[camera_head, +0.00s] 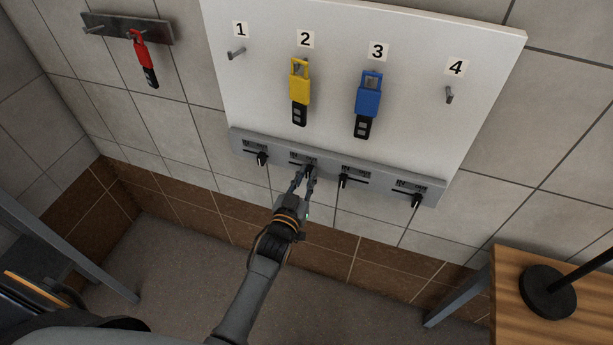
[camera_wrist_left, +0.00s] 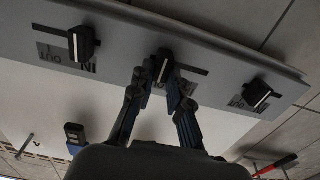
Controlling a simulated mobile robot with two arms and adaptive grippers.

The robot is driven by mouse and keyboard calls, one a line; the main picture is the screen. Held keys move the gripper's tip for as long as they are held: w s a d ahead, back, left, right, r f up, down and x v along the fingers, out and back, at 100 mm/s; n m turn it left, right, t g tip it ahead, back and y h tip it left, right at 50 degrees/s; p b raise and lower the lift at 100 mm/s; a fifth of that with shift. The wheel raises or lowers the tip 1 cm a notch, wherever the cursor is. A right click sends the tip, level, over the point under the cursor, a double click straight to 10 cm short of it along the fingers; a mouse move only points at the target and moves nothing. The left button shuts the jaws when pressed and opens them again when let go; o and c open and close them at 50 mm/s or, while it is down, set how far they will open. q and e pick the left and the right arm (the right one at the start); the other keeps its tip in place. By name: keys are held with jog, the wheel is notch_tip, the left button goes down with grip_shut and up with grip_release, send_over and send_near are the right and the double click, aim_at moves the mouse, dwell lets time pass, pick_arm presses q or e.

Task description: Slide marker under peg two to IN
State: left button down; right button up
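The marker under peg two (camera_head: 308,169) is a small dark knob with a pale stripe on the grey slider strip (camera_head: 236,139). It sits toward the right, OUT side of its slot in the head view. In the left wrist view the marker (camera_wrist_left: 163,64) shows between the fingertips, with bare slot to its right. My left gripper (camera_head: 304,178) reaches up from below, fingers apart on both sides of the marker; I cannot tell whether they touch it. The label behind is partly hidden. A yellow tag (camera_head: 300,84) hangs on peg two. My right gripper is out of view.
Other markers sit under peg one (camera_head: 262,158), peg three (camera_head: 343,181) and peg four (camera_head: 417,200). A blue tag (camera_head: 368,96) hangs on peg three. A red tag (camera_head: 142,58) hangs on a rack at left. A wooden table (camera_head: 510,290) stands at lower right.

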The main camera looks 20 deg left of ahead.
pick_arm(q)
jog(key=a, duration=0.5)
jog(key=shift+w+a, duration=0.1)
jog(key=shift+a, duration=0.15)
jog(key=shift+d, duration=0.1)
jog(key=c, duration=1.6)
grip_release()
jog(key=o, duration=0.3)
jog(key=shift+a, duration=0.2)
jog(key=shift+d, duration=0.1)
